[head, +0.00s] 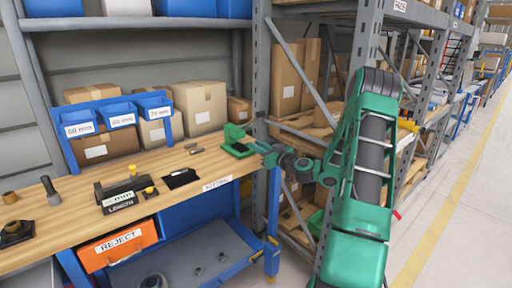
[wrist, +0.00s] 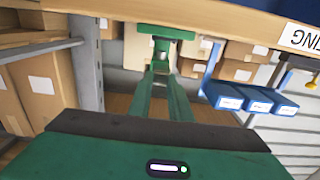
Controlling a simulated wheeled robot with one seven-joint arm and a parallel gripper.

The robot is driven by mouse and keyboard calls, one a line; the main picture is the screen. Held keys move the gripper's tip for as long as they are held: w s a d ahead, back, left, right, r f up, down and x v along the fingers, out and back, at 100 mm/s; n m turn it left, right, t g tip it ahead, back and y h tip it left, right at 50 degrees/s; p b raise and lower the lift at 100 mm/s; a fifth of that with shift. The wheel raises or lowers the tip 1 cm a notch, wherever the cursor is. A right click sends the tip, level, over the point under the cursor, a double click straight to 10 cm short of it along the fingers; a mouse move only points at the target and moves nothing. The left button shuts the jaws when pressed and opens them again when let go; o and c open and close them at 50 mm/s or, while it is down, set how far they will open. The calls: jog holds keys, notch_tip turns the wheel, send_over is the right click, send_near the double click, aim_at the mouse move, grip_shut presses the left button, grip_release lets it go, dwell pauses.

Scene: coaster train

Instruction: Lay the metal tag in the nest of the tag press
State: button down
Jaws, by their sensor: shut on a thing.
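The green tag press (head: 237,148) stands at the right end of the wooden bench, with an upright part at its back. My gripper (head: 266,151) is beside its right side, at about bench height. In the wrist view, which is upside down, the two green fingers (wrist: 161,72) run close together towards a green piece (wrist: 171,33) that looks like the press. A small grey, shiny bit (wrist: 161,57) shows at the fingertips and seems to be the metal tag in their grip. The nest cannot be made out, and I cannot tell whether the tag touches the press.
The bench (head: 150,165) also holds a black length gauge (head: 122,188), a dark pad (head: 180,178) and blue bins (head: 122,116). Cardboard boxes (head: 200,105) stand behind. A grey rack post (head: 262,75) rises close to the press. An orange reject bin (head: 120,246) hangs below.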

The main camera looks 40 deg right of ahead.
aim_at(246, 152)
jog(key=shift+w+f, duration=0.4)
jog(key=shift+f, duration=0.45)
jog(key=shift+w+f, duration=0.35)
jog(key=shift+f, duration=0.45)
jog(key=shift+w+a+f, duration=0.1)
jog(key=shift+w, duration=1.65)
jog(key=shift+w+a+f, duration=0.1)
jog(key=shift+w, duration=1.6)
jog(key=c, duration=1.5)
grip_release()
jog(key=shift+c, duration=0.2)
jog(key=shift+r, duration=0.1)
jog(key=shift+d, duration=0.1)
